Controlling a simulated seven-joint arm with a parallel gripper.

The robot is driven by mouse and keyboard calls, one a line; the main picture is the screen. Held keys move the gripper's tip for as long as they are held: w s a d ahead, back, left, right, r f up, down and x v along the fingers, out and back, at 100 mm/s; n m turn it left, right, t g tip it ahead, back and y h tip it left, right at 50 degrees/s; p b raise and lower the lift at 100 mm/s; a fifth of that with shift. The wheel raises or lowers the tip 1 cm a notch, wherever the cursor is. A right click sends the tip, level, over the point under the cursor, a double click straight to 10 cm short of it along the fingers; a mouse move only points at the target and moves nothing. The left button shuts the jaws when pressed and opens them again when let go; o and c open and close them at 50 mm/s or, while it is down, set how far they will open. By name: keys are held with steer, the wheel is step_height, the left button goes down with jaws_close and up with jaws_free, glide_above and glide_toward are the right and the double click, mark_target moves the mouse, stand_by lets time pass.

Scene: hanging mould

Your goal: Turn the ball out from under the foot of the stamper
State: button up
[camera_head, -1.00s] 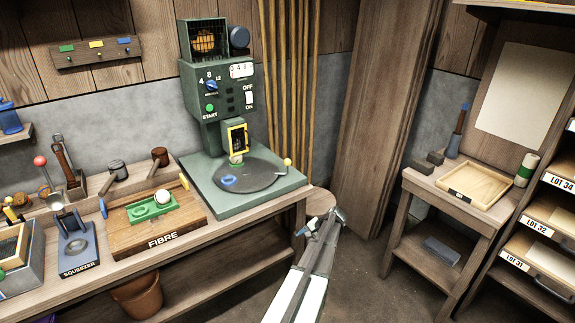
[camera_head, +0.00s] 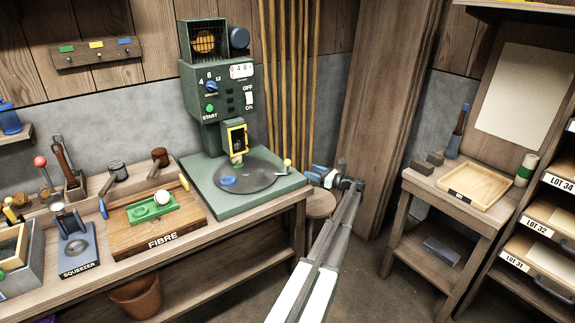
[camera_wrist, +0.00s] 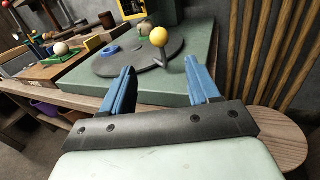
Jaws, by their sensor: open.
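The green stamper (camera_head: 213,90) stands at the back of the bench. Its foot is down over a dark turntable (camera_head: 255,179). The ball (camera_head: 237,159), small and pale brownish-green, sits on the turntable's back edge under the foot; it also shows in the wrist view (camera_wrist: 144,30). A crank arm with a yellow knob (camera_head: 287,161) sticks out at the turntable's right; the knob stands ahead of my fingers in the wrist view (camera_wrist: 158,37). A blue ring (camera_head: 228,181) lies on the turntable. My gripper (camera_head: 311,172) is open and empty, right of the knob and apart from it.
A fibre board (camera_head: 180,217) with a green holder and white ball is left of the stamper, then a squeezer (camera_head: 77,250). A round stool (camera_head: 319,204) stands below my gripper. Wooden poles (camera_head: 285,80) rise behind. A side table with a tray (camera_head: 475,186) is at right.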

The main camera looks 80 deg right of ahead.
mark_target(288, 164)
steer(key=shift+m, duration=0.9)
steer(key=x, duration=1.3)
steer(key=shift+w+d, duration=0.1)
steer(key=shift+w, duration=0.35)
steer(key=shift+c, duration=0.2)
jaws_close()
